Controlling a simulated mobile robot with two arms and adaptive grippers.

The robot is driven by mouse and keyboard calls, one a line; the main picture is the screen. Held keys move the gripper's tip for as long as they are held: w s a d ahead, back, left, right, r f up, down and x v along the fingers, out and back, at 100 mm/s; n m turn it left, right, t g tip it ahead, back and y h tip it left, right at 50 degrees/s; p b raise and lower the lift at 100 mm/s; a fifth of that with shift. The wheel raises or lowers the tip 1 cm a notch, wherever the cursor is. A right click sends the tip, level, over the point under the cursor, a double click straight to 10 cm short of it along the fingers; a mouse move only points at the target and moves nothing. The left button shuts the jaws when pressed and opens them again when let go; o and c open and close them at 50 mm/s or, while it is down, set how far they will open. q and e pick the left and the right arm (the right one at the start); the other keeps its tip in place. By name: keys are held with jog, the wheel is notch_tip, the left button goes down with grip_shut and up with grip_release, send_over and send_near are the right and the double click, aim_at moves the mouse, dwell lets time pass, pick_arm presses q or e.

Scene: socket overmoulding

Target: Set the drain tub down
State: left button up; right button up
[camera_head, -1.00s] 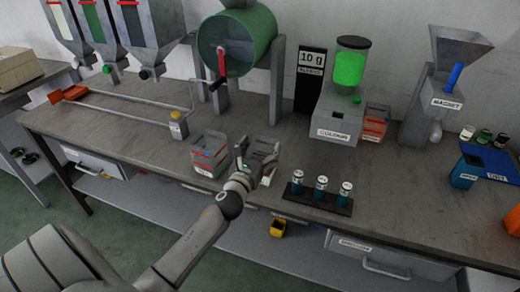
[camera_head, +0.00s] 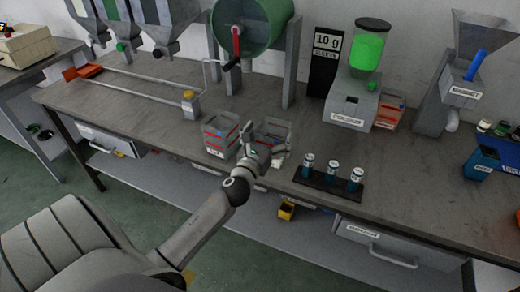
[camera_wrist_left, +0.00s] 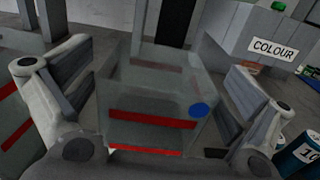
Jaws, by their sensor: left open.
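A clear tub with red bands (camera_head: 273,127) appears to stand on the bench near its front edge. In the left wrist view the tub (camera_wrist_left: 155,95) fills the middle, with a blue round spot on its right side. My left gripper (camera_head: 266,150) is at the tub's near side. Its open fingers (camera_wrist_left: 155,110) lie to the left and right of the tub, and the tub looks free of them. A second similar tub with red bands (camera_head: 219,137) stands just to the left. I cannot read which tub carries which label. My right gripper is not in view.
A black rack with three blue vials (camera_head: 329,182) stands right of the tub. The COLOUR unit (camera_head: 349,105) is behind and to the right. A rail with a grey post (camera_head: 190,103) lies left. Bare bench (camera_head: 265,100) is behind the tubs.

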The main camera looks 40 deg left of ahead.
pick_arm(q)
jog(key=b+v, duration=0.1)
jog(key=v, duration=0.9)
jog(key=s+d+f+n+g+h, duration=0.1)
jog(key=s+f+n+g, duration=0.3)
jog(key=f, duration=0.9)
jog(key=s+d+f+n+g+h, duration=0.1)
jog(key=s+f+n+g, duration=0.15)
jog(key=f+n, duration=0.65)
jog(key=s+d+f+n+g, duration=0.2)
jog(key=s+f, duration=0.2)
jog(key=f, duration=1.2)
jog(key=s+d+f+n+g, duration=0.2)
jog(key=s+f+n, duration=0.3)
jog(key=s, duration=0.5)
jog(key=s+d+f+n+g+h, duration=0.1)
jog(key=s+f+n, duration=0.4)
jog(key=s, duration=0.5)
jog(key=s+d+f+n+g+h, duration=0.1)
jog(key=s+d+f+n+g, duration=0.3)
jog(key=s+f, duration=0.5)
jog(key=shift+s+n+g, duration=0.45)
jog(key=shift+n+g, duration=0.1)
jog(key=shift+n, duration=0.35)
jog(key=shift+d+f, duration=0.1)
